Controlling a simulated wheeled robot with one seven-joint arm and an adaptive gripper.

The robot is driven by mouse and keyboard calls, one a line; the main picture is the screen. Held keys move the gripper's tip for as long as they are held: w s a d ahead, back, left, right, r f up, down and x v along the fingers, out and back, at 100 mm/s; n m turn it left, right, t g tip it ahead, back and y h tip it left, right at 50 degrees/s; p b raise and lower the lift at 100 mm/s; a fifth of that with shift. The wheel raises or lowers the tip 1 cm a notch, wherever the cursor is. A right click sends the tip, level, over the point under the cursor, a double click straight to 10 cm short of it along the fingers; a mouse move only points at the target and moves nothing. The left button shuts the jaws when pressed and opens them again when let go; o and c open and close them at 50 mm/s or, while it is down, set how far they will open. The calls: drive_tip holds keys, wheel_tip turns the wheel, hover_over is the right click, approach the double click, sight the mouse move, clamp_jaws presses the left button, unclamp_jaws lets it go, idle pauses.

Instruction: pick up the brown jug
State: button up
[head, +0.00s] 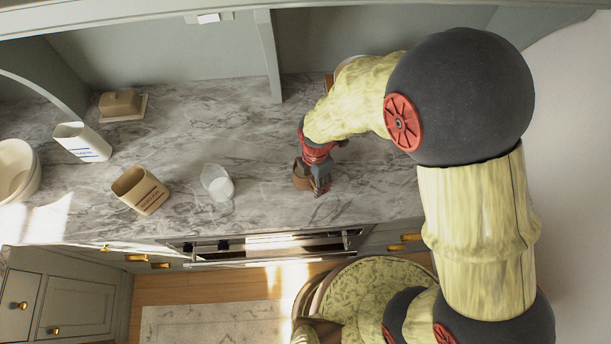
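The brown jug (302,177) stands on the grey marble counter, near its front edge and right of the middle of the head view. My gripper (319,182) reaches down from above at the jug's right side, and its red and dark body covers part of the jug. One dark finger shows at the jug's right; the other finger cannot be made out. It is too small and hidden to tell whether the fingers are open or closed on the jug, or touching it.
A white cup (217,183) stands left of the jug. Farther left are a tan lettered container (141,190), a white lettered container (82,143), a lidded butter dish (121,105) and white bowls (17,171). A round wooden item (350,66) is partly hidden behind my arm.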

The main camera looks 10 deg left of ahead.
wheel_tip(320, 180, down, 5)
drive_tip(key=shift+s+a+r, duration=0.1)
drive_tip(key=shift+a, duration=0.05)
clamp_jaws()
idle(0.9)
